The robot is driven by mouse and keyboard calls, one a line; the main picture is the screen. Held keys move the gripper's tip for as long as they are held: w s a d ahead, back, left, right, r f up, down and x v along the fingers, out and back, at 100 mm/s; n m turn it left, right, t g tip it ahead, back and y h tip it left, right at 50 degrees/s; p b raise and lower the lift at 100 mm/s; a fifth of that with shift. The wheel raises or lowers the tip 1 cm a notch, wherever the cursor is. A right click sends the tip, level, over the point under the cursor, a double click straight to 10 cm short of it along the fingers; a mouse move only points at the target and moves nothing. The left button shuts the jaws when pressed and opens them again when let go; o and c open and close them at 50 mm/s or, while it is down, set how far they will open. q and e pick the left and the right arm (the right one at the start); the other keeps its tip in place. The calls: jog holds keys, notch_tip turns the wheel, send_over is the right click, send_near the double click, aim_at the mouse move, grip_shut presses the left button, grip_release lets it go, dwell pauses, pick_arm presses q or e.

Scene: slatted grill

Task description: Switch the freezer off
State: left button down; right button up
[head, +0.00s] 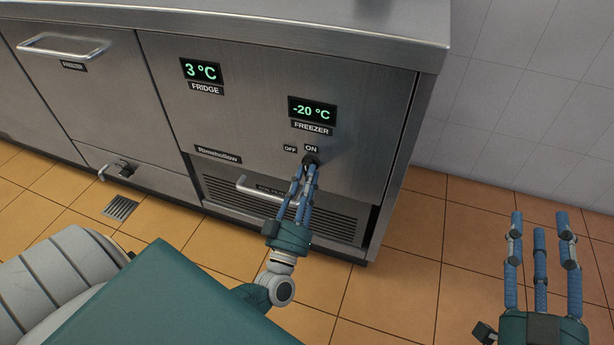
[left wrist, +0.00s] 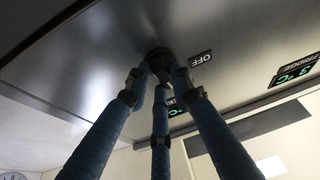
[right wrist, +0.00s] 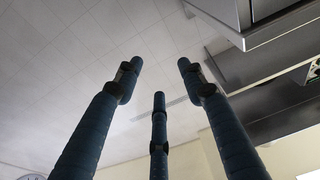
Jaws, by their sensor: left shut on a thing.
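The freezer switch is a dark knob (head: 311,160) on the steel front panel, below the freezer display (head: 312,110), which reads -20 °C. An OFF label (head: 290,149) and an ON label (head: 311,148) sit just above the knob. My left gripper (head: 309,170) is shut on the knob from below. In the left wrist view the fingertips close around the dark knob (left wrist: 158,56), beside the OFF label (left wrist: 201,58). The fingers partly hide the knob, so its pointing is unclear. My right gripper (head: 541,225) is open and empty, well off to the right over the floor.
A fridge display (head: 201,71) reading 3 °C is left of the freezer display. A vent grille with a bar handle (head: 262,192) lies below the knob, close to my left gripper. The tiled floor at right (head: 420,250) is clear.

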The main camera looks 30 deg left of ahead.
jog(key=s+d+f+g+h+p, duration=0.15)
jog(key=f+g, duration=0.25)
jog(key=f, duration=0.4)
jog(key=s+d+f+g+h+p, duration=0.1)
jog(key=s+d+f+g+p, duration=0.2)
jog(key=f, duration=0.5)
pick_arm(q)
jog(key=n+g+y, duration=0.1)
jog(key=n, duration=0.3)
jog(key=n+g+y+p, duration=0.1)
jog(key=n+g+y, duration=0.1)
jog(key=n, duration=0.3)
jog(key=n+g+y, duration=0.1)
jog(key=n, duration=0.4)
jog(key=shift+d+r+g+y+p, duration=0.25)
jog(key=shift+r+g+y+p, duration=0.05)
jog(key=shift+r+y, duration=0.1)
pick_arm(e)
jog(key=s+d+f+g+h, duration=0.1)
jog(key=s+d+f+g, duration=0.1)
jog(key=s+f+g, duration=0.2)
jog(key=s+d+f+g+h, duration=0.1)
jog(key=s+f+g, duration=0.3)
jog(key=s, duration=0.7)
jog(key=shift+s+d+f+m+g, duration=0.15)
jog(key=shift+d+f+m+g, duration=0.1)
jog(key=shift+d+m+g, duration=0.2)
pick_arm(q)
jog(key=c, duration=1.5)
grip_release()
